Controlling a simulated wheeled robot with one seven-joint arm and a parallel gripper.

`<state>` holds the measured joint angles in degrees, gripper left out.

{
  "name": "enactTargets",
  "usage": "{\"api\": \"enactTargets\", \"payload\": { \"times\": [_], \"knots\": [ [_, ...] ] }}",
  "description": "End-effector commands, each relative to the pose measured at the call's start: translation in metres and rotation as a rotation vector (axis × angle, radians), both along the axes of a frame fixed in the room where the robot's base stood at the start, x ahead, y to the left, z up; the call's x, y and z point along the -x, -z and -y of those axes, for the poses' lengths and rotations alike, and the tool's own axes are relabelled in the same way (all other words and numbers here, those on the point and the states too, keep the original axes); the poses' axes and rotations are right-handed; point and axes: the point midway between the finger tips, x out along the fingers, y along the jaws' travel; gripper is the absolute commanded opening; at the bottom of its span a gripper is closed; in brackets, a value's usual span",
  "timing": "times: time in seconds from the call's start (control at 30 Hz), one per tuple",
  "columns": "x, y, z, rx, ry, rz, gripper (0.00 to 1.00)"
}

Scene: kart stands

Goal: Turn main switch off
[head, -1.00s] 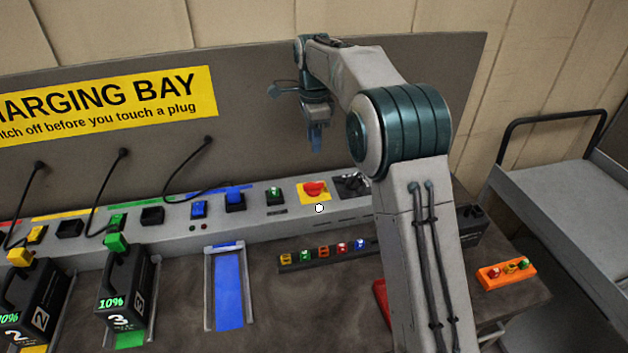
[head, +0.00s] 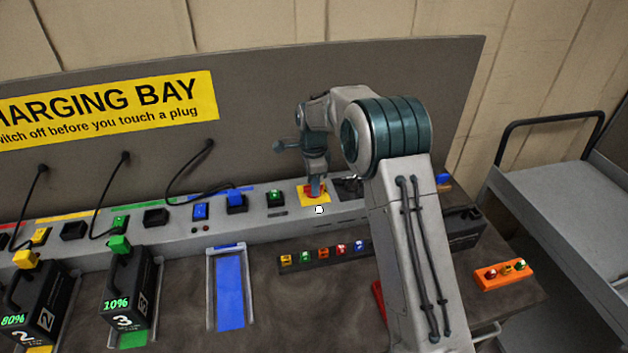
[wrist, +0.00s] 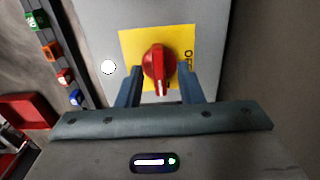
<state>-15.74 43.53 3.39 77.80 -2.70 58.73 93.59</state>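The main switch is a red rotary knob (wrist: 159,68) on a yellow plate (wrist: 128,38) in the wrist view. The letters "OF" show at the plate's right side, partly hidden by a finger. The knob's white mark points toward my gripper. My gripper (wrist: 159,88) is open, with one blue-grey finger on each side of the knob. I cannot tell whether the fingers touch it. In the head view, my gripper (head: 317,190) is down at the yellow plate (head: 305,199) on the grey charging console (head: 262,217) and hides much of the knob.
A dark strip of small coloured blocks (head: 322,253) lies in front. Black batteries (head: 127,290) stand at left. An orange block holder (head: 504,275) is at right.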

Motion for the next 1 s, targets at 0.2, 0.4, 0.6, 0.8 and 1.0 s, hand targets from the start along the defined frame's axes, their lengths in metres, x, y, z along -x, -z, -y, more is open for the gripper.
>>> {"api": "enactTargets", "payload": {
  "times": [0.2, 0.4, 0.6, 0.8, 1.0],
  "knots": [
    [0.0001, 0.001, 0.0001, 0.0, 0.0, 0.0, 0.34],
    [0.0, 0.0008, 0.0001, 0.0, 0.0, 0.0, 0.0],
    [-0.0001, 0.0007, 0.0001, 0.0, -0.005, 0.001, 0.0],
    [-0.0004, 0.001, 0.0, -0.001, -0.051, 0.002, 0.0],
    [-0.0006, 0.0015, -0.0001, -0.001, -0.169, 0.002, 0.0]
  ]
}}
